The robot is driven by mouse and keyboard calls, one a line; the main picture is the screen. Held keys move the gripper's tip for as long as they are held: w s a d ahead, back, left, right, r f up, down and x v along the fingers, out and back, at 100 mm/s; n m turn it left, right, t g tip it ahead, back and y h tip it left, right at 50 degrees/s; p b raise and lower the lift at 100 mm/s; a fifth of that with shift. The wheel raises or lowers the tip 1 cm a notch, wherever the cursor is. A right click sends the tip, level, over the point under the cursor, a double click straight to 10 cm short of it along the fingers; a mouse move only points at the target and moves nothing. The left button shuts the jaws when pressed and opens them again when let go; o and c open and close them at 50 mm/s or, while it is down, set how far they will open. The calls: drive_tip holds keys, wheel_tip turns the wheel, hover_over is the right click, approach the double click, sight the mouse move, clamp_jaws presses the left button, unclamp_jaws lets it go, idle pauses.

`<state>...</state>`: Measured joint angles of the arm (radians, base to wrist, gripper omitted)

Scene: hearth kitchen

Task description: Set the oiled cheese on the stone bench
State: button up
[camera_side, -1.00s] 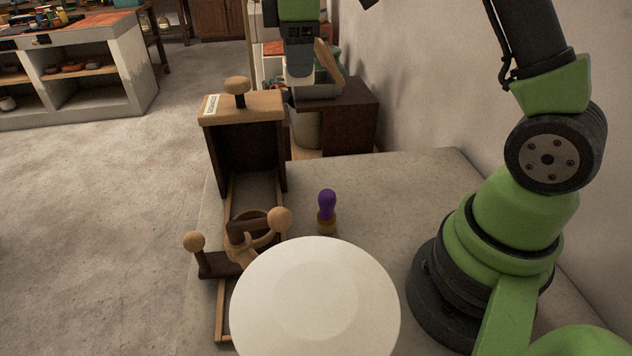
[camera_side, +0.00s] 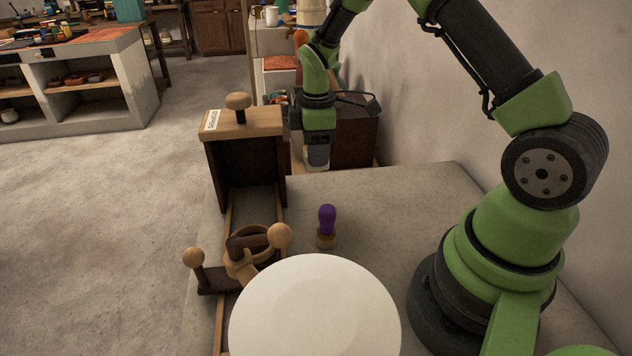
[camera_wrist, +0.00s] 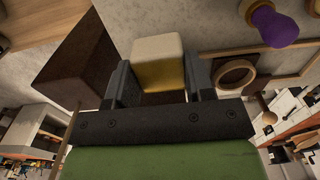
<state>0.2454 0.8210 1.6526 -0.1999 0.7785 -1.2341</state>
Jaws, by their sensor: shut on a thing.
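My gripper (camera_side: 316,160) hangs over the far edge of the stone bench (camera_side: 400,200), just right of the wooden press frame. In the wrist view my gripper (camera_wrist: 159,80) is shut on a small block, cream on one face and yellow on another, which I take as the oiled cheese (camera_wrist: 158,50). The cheese sits between the two dark fingers. In the side view I cannot make it out clearly. The grey bench top also shows in the wrist view, beyond the cheese.
A wooden press frame with knobs (camera_side: 245,125) stands along the bench's left side. A purple-handled tool (camera_side: 327,225) stands near the middle. A large white disc (camera_side: 315,310) fills the front. A dark cabinet (camera_side: 355,135) stands behind. Bare bench lies right of the purple tool.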

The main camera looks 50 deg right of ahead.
wheel_tip(320, 180, down, 8)
drive_tip(key=shift+f, duration=0.1)
idle(0.4)
drive_tip(key=o, duration=0.9)
drive_tip(key=shift+o, duration=0.2)
wheel_tip(320, 180, up, 12)
drive_tip(key=shift+f, duration=0.15)
drive_tip(key=s+a+r+m+t, duration=0.2)
drive_tip(key=a+r+m, duration=0.1)
drive_tip(key=r, duration=0.6)
drive_tip(key=s+a+r+m+t+y, duration=0.1)
drive_tip(key=s+a+r+m, duration=0.3)
drive_tip(key=s, duration=0.4)
drive_tip(key=s+a+r+m+t+y, duration=0.1)
drive_tip(key=s+a+r+m+t, duration=0.3)
drive_tip(key=s, duration=0.5)
drive_tip(key=shift+s+a+r+m, duration=0.15)
drive_tip(key=shift+s+r+m, duration=0.2)
drive_tip(key=shift+m, duration=0.65)
